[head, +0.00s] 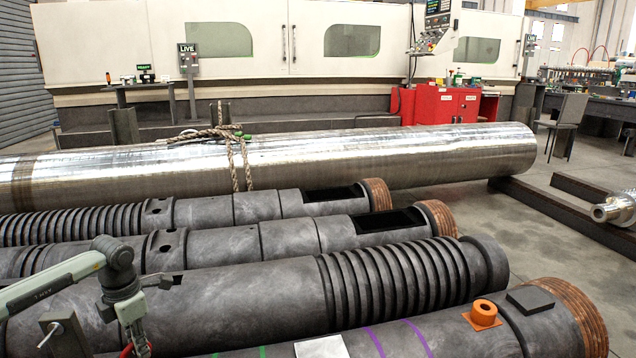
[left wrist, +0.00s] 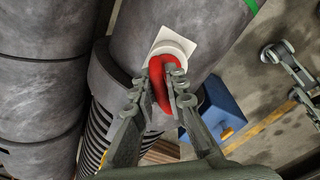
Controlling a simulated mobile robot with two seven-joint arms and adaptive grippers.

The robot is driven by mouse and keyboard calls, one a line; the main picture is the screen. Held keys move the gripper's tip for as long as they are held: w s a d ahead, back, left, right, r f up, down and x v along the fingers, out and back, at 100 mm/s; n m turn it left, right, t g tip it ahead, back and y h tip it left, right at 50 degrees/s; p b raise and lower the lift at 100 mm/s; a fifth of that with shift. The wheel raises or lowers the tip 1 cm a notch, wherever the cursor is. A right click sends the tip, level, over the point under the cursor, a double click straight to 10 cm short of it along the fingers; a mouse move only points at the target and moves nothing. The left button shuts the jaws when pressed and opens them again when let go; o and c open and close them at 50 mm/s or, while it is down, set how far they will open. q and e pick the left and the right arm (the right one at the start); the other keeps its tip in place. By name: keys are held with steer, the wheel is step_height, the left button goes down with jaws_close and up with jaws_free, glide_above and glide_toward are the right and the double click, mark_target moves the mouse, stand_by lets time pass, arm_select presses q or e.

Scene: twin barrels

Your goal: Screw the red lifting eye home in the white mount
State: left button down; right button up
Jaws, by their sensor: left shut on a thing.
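In the left wrist view the red lifting eye (left wrist: 159,84) is between the fingers of my left gripper (left wrist: 168,88), which is shut on it. The far end of the eye meets the round collar of the white mount (left wrist: 174,40), a white square plate on a dark barrel. The thread is hidden, so I cannot tell how deep it sits. In the head view my left arm reaches down at the lower left, with a bit of red at the bottom edge; the fingertips are cut off. A grey jointed piece at the right of the wrist view may be my right gripper.
Several dark barrels (head: 250,295) lie side by side, with ribbed sections. The near one carries a white plate (head: 322,347), an orange eye-like fitting (head: 484,312) and a black block (head: 530,299). A long shiny cylinder (head: 400,155) lies behind. A blue block (left wrist: 222,106) stands beside the barrel.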

arm_select(q)
steer(key=c, duration=1.5)
jaws_free()
steer(key=shift+o, duration=0.2)
step_height(320, 180, up, 7)
steer(key=p, duration=0.5)
steer(key=shift+r, duration=0.1)
